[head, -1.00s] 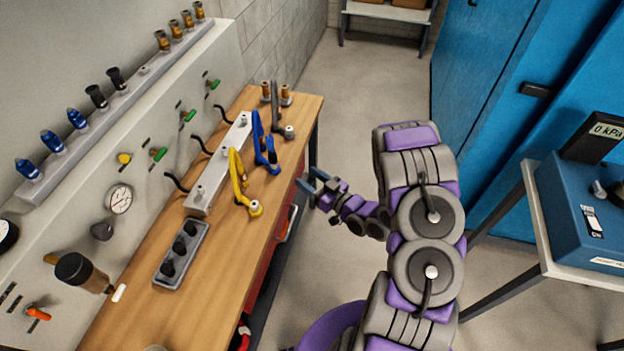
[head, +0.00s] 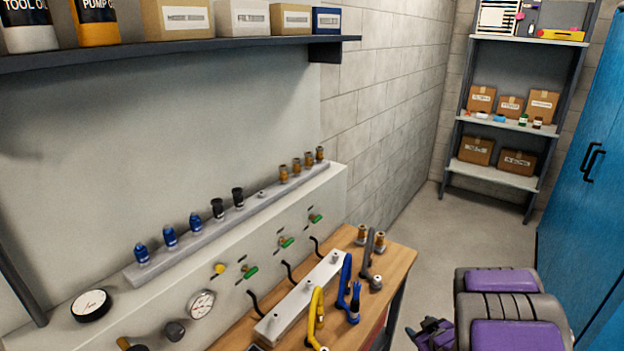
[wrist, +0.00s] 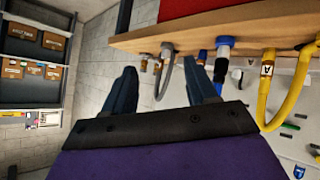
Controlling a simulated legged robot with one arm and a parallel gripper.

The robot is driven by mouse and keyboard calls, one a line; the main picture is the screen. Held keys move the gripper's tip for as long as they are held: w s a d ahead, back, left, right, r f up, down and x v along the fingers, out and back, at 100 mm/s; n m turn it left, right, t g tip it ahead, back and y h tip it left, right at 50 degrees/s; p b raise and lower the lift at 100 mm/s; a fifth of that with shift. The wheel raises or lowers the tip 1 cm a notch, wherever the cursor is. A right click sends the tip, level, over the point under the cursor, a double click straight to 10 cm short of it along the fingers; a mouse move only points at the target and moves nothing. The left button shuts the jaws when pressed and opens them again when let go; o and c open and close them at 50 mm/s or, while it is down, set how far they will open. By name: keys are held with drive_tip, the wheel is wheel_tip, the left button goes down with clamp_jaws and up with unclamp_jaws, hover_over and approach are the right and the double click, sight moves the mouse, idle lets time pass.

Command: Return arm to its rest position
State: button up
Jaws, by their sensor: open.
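The workbench edge (wrist: 135,42), the grey hose (wrist: 193,80) and the yellow hose (wrist: 285,95) appear beyond and beside the fingers, and I see no contact. In the head view my purple and grey arm fills the bottom right corner, to the right of the wooden bench (head: 385,288).
On the bench, a yellow hose (head: 316,318), a blue hose (head: 346,285) and a grey hose (head: 368,250) stand by a white manifold (head: 290,312). Coloured fittings line a rail (head: 240,213). A shelving unit (head: 495,174) stands at the back, blue cabinet (head: 580,200) right. Floor (head: 440,235) between is clear.

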drive_tip(key=s+r+m+g+h, duration=0.4)
drive_tip(key=s+r+g+h, duration=0.1)
drive_tip(key=s+r, duration=0.55)
drive_tip(key=s+a+r+g+y, duration=0.1)
drive_tip(key=s+a+r+g, duration=0.1)
drive_tip(key=s+a, duration=0.3)
drive_tip(key=s+a+r+m+g+y, duration=0.1)
drive_tip(key=s+a+r+g, duration=0.2)
drive_tip(key=s, duration=1.1)
drive_tip(key=s+a+r+g+y, duration=0.2)
drive_tip(key=s+a+r, duration=0.2)
drive_tip(key=s+a, duration=0.3)
drive_tip(key=s, duration=0.2)
drive_tip(key=shift+s+a+m, duration=0.3)
drive_tip(key=shift+s+a, duration=0.05)
drive_tip(key=shift+a, duration=0.05)
